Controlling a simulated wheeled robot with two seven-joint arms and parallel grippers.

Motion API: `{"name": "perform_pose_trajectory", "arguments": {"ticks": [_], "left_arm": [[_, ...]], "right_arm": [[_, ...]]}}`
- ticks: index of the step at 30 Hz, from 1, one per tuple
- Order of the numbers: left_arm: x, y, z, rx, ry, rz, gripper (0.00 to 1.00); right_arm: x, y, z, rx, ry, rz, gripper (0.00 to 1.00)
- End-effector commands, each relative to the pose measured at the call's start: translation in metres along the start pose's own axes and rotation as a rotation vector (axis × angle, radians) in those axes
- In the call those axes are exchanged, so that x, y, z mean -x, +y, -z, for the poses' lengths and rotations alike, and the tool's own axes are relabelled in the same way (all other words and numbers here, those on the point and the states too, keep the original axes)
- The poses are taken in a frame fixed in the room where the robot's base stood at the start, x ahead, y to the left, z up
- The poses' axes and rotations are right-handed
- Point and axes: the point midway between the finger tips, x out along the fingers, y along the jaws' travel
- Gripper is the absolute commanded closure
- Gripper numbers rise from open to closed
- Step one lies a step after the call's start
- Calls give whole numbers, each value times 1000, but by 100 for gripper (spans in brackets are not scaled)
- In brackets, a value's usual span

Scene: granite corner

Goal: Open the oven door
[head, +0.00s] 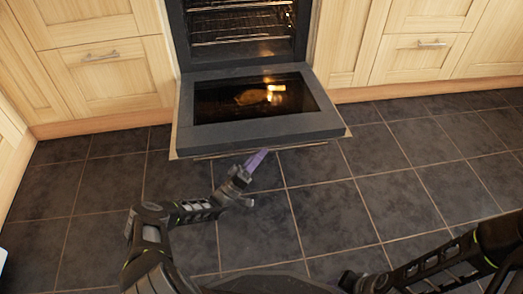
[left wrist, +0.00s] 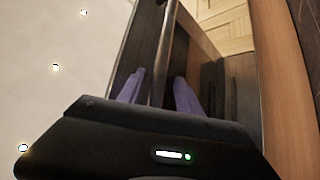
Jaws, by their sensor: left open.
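The oven door (head: 330,122) is hinged down and lies about level in front of the lit oven cavity (head: 245,25). Its handle (head: 290,147) shows as a thin bar along the door's near edge. My left gripper (head: 257,159) is at that near edge, around the middle of its length. In the left wrist view, the metal handle bar (left wrist: 166,40) runs between the two purple fingers of my left gripper (left wrist: 159,88), which are apart. My right gripper (head: 362,282) is low at the bottom edge of the head view, away from the door; its fingers cannot be made out.
Wooden cabinets with drawers stand left (head: 105,75) and right (head: 425,55) of the oven. Wire racks (head: 240,22) are inside the oven. The dark tiled floor (head: 400,180) in front is clear.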

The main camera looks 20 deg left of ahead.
Motion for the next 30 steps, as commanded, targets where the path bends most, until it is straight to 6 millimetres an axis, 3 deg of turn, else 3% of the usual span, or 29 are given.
{"name": "perform_pose_trajectory", "arguments": {"ticks": [12, 30], "left_arm": [[62, -1, 1, 0, 4, 4, 59], [66, -1, 1, -1, 1, 1, 59]], "right_arm": [[0, 0, 0, 0, 0, 0, 64], [0, 0, 0, 0, 0, 0, 64]]}}
